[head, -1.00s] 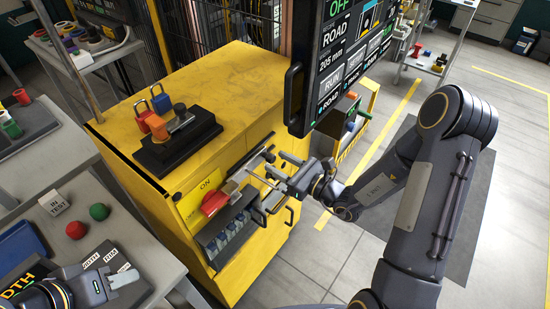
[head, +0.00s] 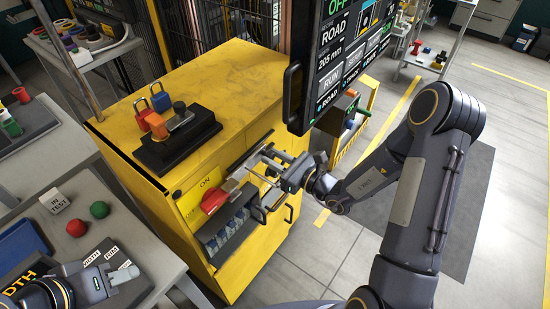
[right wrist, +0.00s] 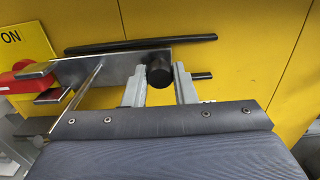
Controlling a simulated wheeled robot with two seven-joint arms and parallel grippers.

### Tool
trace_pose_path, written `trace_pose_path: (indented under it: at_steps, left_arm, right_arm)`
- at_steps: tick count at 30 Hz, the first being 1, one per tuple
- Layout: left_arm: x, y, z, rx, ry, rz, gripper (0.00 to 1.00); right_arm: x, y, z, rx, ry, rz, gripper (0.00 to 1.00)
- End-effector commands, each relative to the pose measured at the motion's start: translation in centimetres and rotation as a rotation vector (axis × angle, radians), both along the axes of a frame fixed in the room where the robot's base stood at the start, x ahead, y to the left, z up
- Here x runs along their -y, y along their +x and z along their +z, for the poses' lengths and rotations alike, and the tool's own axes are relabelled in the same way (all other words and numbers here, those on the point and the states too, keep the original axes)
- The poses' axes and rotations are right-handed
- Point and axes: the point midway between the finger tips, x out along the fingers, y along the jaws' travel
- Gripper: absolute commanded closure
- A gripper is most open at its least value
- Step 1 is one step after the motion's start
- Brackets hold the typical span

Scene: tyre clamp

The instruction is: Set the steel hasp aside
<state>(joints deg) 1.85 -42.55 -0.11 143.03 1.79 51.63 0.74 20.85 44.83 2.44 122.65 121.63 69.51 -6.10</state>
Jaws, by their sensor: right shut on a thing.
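The steel hasp (right wrist: 120,70) shows in the right wrist view as a flat grey plate with a black knob (right wrist: 159,70) at its right end. Its left end forks beside the red switch handle (right wrist: 22,77). My right gripper (right wrist: 160,82) has one finger on each side of the knob and is shut on the hasp. In the head view, my right gripper (head: 277,170) is at the yellow cabinet's front, right of the red handle (head: 215,198). My left gripper (head: 122,276) hangs empty over the left bench; its finger gap is unclear.
The yellow cabinet (head: 225,75) carries a black block (head: 180,147) with red and blue padlocks on top. A grey shelf with small padlocks sits under the switch. The screen (head: 340,60) hangs close behind my right arm. The left bench holds red and green balls.

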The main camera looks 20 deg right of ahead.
Motion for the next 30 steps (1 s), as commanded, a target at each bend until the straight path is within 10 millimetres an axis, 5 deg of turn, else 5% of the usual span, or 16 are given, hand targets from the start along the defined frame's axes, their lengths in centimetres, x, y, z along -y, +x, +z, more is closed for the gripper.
trace_pose_path:
  at_steps: [10,20,21,25,30]
  left_arm:
    - [0.0,0.0,-1.3,0.000,0.000,0.000,0.64]
    - [0.0,0.0,-1.2,0.000,0.000,0.000,0.64]
    - [0.0,0.0,-1.2,0.000,0.000,0.000,0.64]
    - [0.0,0.0,-1.2,0.000,0.000,0.000,0.64]
    - [0.0,0.0,-1.2,0.000,0.000,0.000,0.64]
  right_arm:
    - [4.1,3.1,-0.1,0.005,-0.002,-0.005,1.00]
    - [4.6,3.5,0.1,0.003,0.000,-0.008,1.00]
    - [4.6,3.5,0.1,0.003,0.000,-0.008,0.72]
    - [4.5,3.5,0.1,0.003,0.000,-0.007,0.55]
    - [4.4,3.4,0.1,0.001,0.000,-0.004,0.54]
